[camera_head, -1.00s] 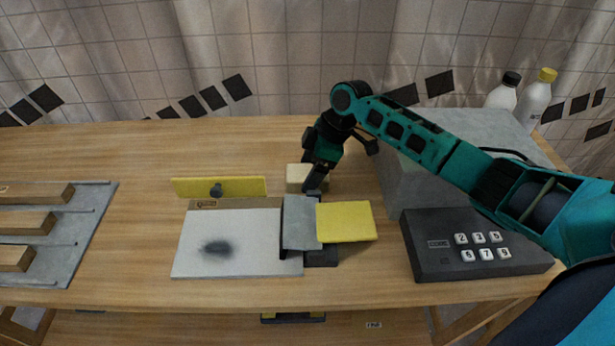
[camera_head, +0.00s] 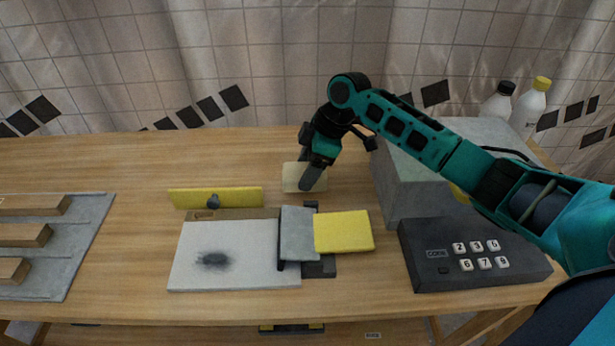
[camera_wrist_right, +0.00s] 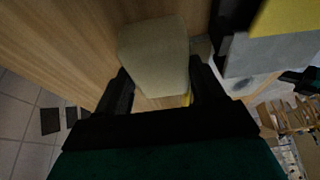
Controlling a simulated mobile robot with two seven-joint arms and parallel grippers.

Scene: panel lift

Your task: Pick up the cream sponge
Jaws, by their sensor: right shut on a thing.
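The cream sponge (camera_head: 292,177) is a pale block near the back middle of the table. In the head view it is partly hidden by my right gripper (camera_head: 312,180), which reaches down over its right side. In the right wrist view the sponge (camera_wrist_right: 155,55) sits between the two dark fingers of my right gripper (camera_wrist_right: 160,85), which is shut on it. Whether the sponge is clear of the table is hard to tell. My left gripper is not in view.
Just in front are a yellow panel (camera_head: 342,231), a grey flap (camera_head: 298,233) and a white board (camera_head: 225,265) with a dark smudge. A grey box (camera_head: 410,185) and a keypad (camera_head: 470,258) stand right. A tray (camera_head: 80,245) with wooden blocks lies left.

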